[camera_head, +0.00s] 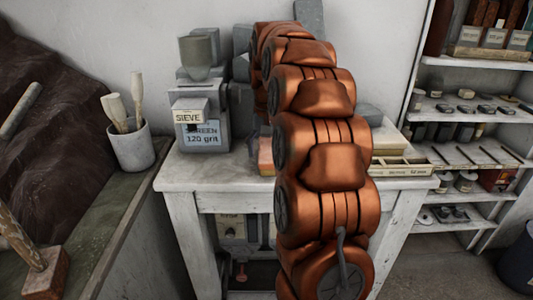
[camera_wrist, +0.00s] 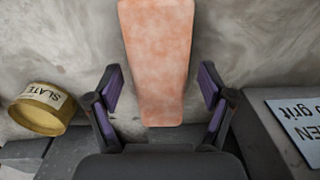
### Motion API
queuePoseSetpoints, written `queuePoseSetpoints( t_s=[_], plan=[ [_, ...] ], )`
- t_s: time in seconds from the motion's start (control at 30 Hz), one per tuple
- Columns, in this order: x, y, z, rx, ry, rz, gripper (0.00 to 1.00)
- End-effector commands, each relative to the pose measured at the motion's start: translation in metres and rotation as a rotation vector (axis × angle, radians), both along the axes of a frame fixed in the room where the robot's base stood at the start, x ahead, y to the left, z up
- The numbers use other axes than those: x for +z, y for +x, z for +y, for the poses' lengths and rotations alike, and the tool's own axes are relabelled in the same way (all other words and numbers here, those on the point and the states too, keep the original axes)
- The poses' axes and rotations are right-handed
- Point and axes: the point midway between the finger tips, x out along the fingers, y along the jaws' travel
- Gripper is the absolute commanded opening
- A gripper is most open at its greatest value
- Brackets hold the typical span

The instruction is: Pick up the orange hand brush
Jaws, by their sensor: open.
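The orange hand brush (camera_wrist: 157,55) shows in the wrist view as a mottled, long, flat orange shape that narrows toward my gripper. Its far end runs out of the top of the picture. My gripper (camera_wrist: 161,85) is open, with one finger on each side of the brush's near part and gaps between. I cannot tell the height between the fingers and the brush. In the head view a small orange-pink piece, which looks like the brush (camera_head: 266,155), shows on the white table (camera_head: 210,171) left of my arm. My arm hides the rest of it and my gripper.
A grey box labelled 120 grit (camera_head: 203,136) stands left of the brush. A yellow round tin marked SLATE (camera_wrist: 42,108) shows at left in the wrist view. A wooden compartment tray (camera_head: 403,168) is at the table's right. A cup of brushes (camera_head: 132,148) stands further left.

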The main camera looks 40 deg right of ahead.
Motion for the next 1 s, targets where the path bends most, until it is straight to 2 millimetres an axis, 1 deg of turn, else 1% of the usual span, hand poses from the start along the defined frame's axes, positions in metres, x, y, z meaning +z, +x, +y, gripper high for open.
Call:
queuePoseSetpoints(
  t_s=[0.1,0.3,0.33,0.9,1.0],
  plan=[
    [-0.0058,-0.0009,0.0006,0.0,0.002,0.002,0.81],
    [-0.0064,-0.0003,0.0003,0.0,0.001,0.001,0.81],
    [-0.0063,-0.0003,0.0003,0.0,0.001,0.001,0.79],
    [-0.0061,-0.0001,0.0004,0.0,0.001,0.001,0.2],
    [-0.0061,0.0,0.0004,0.0,0.001,0.001,0.11]
  ],
)
